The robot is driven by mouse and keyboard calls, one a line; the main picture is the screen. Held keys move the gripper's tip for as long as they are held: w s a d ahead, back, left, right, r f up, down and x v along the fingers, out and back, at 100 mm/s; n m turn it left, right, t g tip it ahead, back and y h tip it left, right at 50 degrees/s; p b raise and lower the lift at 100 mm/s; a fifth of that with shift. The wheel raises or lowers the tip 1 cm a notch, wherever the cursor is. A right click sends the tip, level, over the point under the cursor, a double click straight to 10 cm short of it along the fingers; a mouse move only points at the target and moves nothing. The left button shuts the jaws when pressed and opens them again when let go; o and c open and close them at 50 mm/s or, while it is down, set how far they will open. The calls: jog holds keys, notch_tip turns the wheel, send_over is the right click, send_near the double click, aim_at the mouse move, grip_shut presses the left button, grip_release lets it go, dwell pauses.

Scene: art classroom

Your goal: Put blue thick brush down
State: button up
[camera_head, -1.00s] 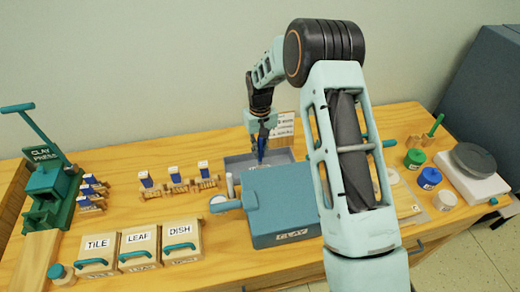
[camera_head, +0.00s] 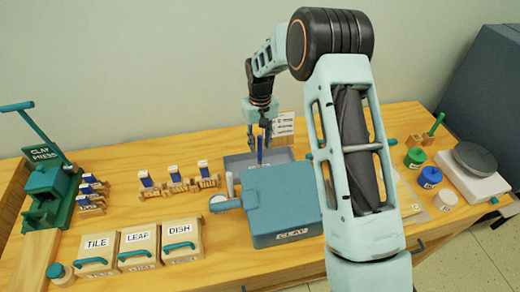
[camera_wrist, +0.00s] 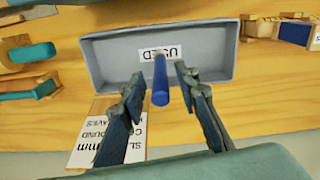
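The blue thick brush (camera_head: 260,150) stands roughly upright at the grey tray marked USED (camera_head: 232,163). In the wrist view the brush (camera_wrist: 161,80) shows nearly end-on between my fingers, in front of the tray's label. The tray also shows in the wrist view (camera_wrist: 110,55). My gripper (camera_head: 265,138) is just above the tray, around the brush's upper end. In the wrist view my gripper (camera_wrist: 159,78) has its fingers spread, with a gap on both sides of the brush. The brush's lower end is hard to make out.
A blue-grey CLAY box (camera_head: 283,200) stands in front of the tray. A small sign (camera_head: 284,124) stands behind it. Several wooden blocks with blue-and-white tops (camera_head: 177,180) are to the left. Paint jars (camera_head: 415,158) stand to the right.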

notch_tip(320, 180, up, 9)
jog(key=shift+b, duration=0.3)
